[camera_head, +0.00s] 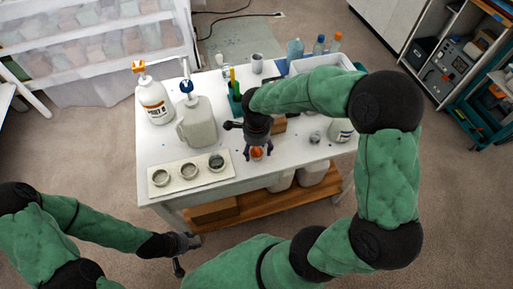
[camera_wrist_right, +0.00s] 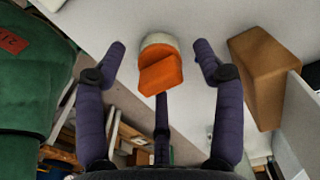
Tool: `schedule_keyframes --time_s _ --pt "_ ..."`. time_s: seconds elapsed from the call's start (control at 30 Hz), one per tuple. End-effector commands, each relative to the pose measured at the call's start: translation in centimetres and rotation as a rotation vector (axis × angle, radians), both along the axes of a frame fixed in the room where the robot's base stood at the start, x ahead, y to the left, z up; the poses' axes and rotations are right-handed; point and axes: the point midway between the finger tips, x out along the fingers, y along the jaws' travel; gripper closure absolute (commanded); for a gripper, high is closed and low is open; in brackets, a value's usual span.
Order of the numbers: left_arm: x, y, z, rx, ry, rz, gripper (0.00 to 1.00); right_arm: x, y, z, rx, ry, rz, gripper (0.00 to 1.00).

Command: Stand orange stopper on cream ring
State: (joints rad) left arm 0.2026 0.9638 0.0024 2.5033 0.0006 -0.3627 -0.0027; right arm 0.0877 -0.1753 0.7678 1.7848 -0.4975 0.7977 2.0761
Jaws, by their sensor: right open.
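The orange stopper (camera_head: 257,153) is near the front edge of the white table. In the right wrist view the orange stopper (camera_wrist_right: 161,74) sits against a pale, cream-grey rounded piece (camera_wrist_right: 159,40); I cannot tell whether this is the cream ring or part of the stopper. My right gripper (camera_head: 257,152) is above the stopper, pointing down. In the wrist view its open fingers (camera_wrist_right: 161,52) stand either side of the stopper with gaps. My left gripper (camera_head: 187,242) hangs low in front of the table, away from the objects; its fingers are too small to read.
A cream board (camera_head: 174,191) with three round cups lies at the table's front left. White jugs (camera_head: 199,126) stand behind it. A brown block (camera_wrist_right: 262,70) and a pale tray wall (camera_wrist_right: 297,110) are right of the gripper. Small bottles (camera_head: 318,45) stand at the back.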

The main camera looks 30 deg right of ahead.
Motion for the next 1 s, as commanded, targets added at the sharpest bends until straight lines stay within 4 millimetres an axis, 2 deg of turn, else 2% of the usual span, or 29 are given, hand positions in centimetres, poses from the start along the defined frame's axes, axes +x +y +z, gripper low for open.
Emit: schedule_keyframes --time_s 0.17,0.4,0.6,0.83,1.0 --pt "0.0 0.0 0.0 0.0 0.0 0.0 0.6 0.1 0.0 2.1 0.0 -0.005 0.0 0.31" --pt "0.0 0.0 0.0 0.0 0.0 0.0 0.6 0.1 0.0 6.9 0.0 -0.006 0.001 0.31" --pt "0.0 0.0 0.0 0.0 0.0 0.0 0.6 0.1 0.0 10.1 0.0 -0.004 0.001 0.31" --pt "0.0 0.0 0.1 0.0 0.0 0.0 0.6 0.0 0.0 11.8 0.001 -0.002 0.0 0.31" --pt "0.0 0.0 1.0 0.0 0.0 0.0 0.6 0.0 0.0 13.0 0.001 -0.001 0.0 0.31"
